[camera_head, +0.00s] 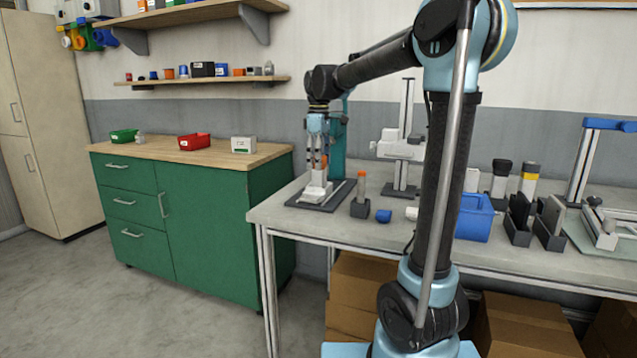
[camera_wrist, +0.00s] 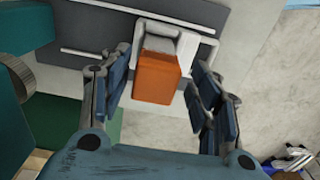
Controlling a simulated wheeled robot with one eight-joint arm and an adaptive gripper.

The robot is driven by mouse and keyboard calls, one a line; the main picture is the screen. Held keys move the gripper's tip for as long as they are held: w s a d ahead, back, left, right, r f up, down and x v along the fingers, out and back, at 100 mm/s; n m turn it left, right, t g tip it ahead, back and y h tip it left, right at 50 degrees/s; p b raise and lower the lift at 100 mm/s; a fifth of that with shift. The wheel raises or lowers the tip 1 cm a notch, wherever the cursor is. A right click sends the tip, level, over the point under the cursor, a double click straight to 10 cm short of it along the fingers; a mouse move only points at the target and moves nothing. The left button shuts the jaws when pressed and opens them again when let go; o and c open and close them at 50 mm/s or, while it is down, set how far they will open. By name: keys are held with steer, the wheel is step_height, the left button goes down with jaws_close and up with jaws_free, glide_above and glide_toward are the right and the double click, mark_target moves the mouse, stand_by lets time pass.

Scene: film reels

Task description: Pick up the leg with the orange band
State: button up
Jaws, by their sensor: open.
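My gripper (camera_head: 317,158) is open and points down over the left end of the grey workbench. A piece with an orange part (camera_head: 324,161) and a white foot (camera_head: 317,191) stands upright below it on a dark plate. In the wrist view, the orange part (camera_wrist: 157,77) lies between my gripper's two open fingers (camera_wrist: 165,82), with space on both sides. I cannot tell whether the orange is a band or the piece's top. A second upright piece with an orange top (camera_head: 361,178) stands in a dark holder (camera_head: 360,208) just to the right.
A blue cap-like piece (camera_head: 383,216) lies right of the holder. A grey stand with a column (camera_head: 403,148) is behind. A blue bin (camera_head: 474,222) and dark holders (camera_head: 518,230) stand farther right. A green cabinet (camera_head: 208,226) is left of the bench.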

mark_target(319, 173)
steer(key=shift+w+f, duration=0.15)
steer(key=shift+f, duration=1.15)
steer(key=shift+w+f, duration=0.15)
steer(key=shift+f, duration=1.15)
steer(key=c, duration=1.3)
